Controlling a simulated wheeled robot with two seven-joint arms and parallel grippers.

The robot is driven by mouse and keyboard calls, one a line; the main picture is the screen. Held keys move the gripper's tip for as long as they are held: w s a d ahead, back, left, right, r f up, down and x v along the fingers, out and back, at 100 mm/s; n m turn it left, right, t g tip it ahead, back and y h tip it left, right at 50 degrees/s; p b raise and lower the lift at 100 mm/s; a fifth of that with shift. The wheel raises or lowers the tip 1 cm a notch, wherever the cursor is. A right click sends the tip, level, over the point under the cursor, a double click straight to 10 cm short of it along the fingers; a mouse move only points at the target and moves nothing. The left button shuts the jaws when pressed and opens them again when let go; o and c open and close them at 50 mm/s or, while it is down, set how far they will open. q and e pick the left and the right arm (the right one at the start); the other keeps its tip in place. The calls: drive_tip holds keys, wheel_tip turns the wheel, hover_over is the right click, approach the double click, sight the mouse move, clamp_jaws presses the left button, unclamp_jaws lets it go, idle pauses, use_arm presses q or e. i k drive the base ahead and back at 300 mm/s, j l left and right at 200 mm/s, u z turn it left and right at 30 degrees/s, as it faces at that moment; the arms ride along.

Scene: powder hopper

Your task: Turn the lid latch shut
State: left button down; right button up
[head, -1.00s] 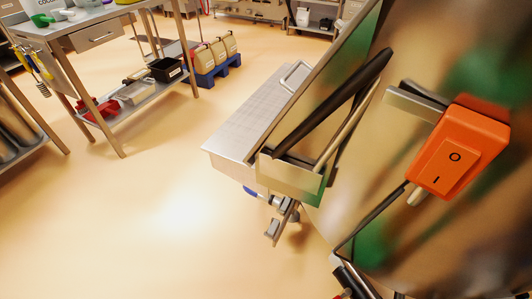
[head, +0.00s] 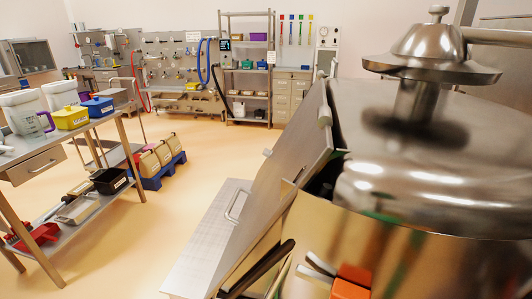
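The steel powder hopper (head: 400,225) fills the right side of the head view, with a domed top and a flanged knob-topped fitting (head: 425,60) above it. A flat steel panel (head: 285,160), perhaps the lid, stands tilted at the hopper's left edge. A dark gap shows between it and the dome. I cannot tell whether either is the latch. Neither of my grippers is in view.
A steel platform with a handle (head: 205,240) lies left of the hopper. The floor between is clear.

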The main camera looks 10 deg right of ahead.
sight(267, 152)
drive_tip(key=i+j+z, duration=0.2)
drive_tip(key=z, duration=0.15)
drive_tip(key=i+j+z, duration=0.15)
drive_tip(key=j+z, duration=0.4)
drive_tip(key=j, duration=0.15)
drive_tip(key=k+j+z, duration=0.1)
drive_tip(key=j+z, duration=0.15)
drive_tip(key=j, duration=0.15)
drive_tip(key=k+j+z, duration=0.1)
drive_tip(key=j+z, duration=0.15)
drive_tip(key=k+j+z, duration=0.25)
drive_tip(key=j, duration=0.2)
drive_tip(key=j+z, duration=0.25)
drive_tip(key=j, duration=0.15)
drive_tip(key=i+j+z, duration=0.15)
drive_tip(key=j+z, duration=0.25)
drive_tip(key=j, duration=0.15)
drive_tip(key=i+j+z, duration=0.1)
drive_tip(key=j+z, duration=0.3)
drive_tip(key=j, duration=0.15)
drive_tip(key=j+z, duration=0.4)
drive_tip(key=j, duration=0.2)
drive_tip(key=j+z, duration=0.4)
drive_tip(key=j, duration=0.3)
